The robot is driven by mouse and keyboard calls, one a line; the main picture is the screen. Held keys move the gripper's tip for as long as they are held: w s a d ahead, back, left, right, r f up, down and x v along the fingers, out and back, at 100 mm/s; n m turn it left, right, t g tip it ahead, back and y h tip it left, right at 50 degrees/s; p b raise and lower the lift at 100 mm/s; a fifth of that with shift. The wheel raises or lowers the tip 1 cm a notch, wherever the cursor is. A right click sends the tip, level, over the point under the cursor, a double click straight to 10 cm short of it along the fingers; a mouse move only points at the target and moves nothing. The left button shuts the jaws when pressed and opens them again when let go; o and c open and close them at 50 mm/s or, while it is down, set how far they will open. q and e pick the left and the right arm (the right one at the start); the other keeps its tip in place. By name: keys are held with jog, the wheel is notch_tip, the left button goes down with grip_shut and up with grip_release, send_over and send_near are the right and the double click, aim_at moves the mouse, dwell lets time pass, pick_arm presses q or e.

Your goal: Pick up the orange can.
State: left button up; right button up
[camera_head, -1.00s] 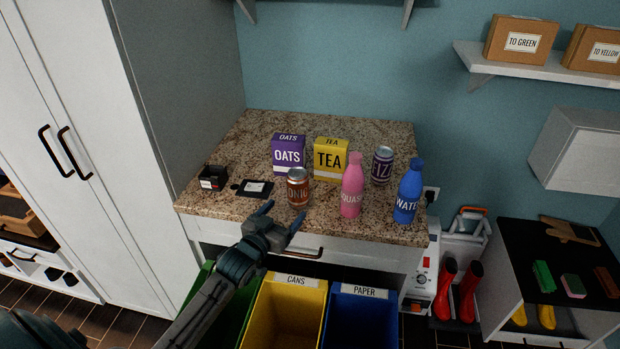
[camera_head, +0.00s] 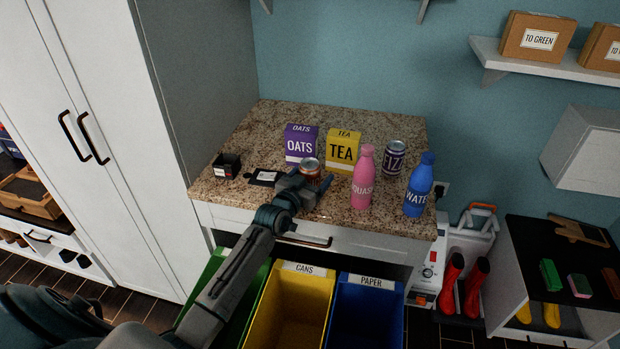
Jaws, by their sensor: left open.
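The orange can (camera_head: 310,167) stands upright on the granite counter (camera_head: 238,209), in front of the purple oats box and the yellow tea box. Only its silver top and a strip of its upper side show; my gripper hides the rest. My left gripper (camera_head: 312,185) is open at the can, with a finger toward each side of it. I cannot tell whether the fingers touch the can. My right gripper is not in view.
A pink squash bottle (camera_head: 363,180) stands close on the right, with a purple can (camera_head: 394,158) and a blue water bottle (camera_head: 419,187) beyond. The oats box (camera_head: 300,146) and tea box (camera_head: 342,152) stand behind. A black box (camera_head: 227,166) is at left.

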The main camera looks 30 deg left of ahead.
aim_at(313, 164)
pick_arm(q)
jog(key=shift+w, duration=0.25)
jog(key=shift+s, duration=0.1)
jog(key=shift+c, duration=1.3)
jog(key=c, duration=0.8)
jog(key=shift+r, duration=0.1)
jog(key=shift+r, duration=0.15)
notch_tip(313, 164, up, 3)
jog(key=shift+r, duration=0.15)
jog(key=shift+s+d+r+b, duration=0.2)
jog(key=shift+s+d+b, duration=0.35)
jog(key=shift+s, duration=2.05)
jog(key=shift+s+d+r+b, duration=0.2)
jog(key=shift+s+d+b, duration=0.4)
jog(key=shift+s, duration=2.05)
jog(key=shift+s+d+r+b, duration=0.2)
jog(key=shift+s+d+b, duration=0.35)
jog(key=shift+s, duration=2.05)
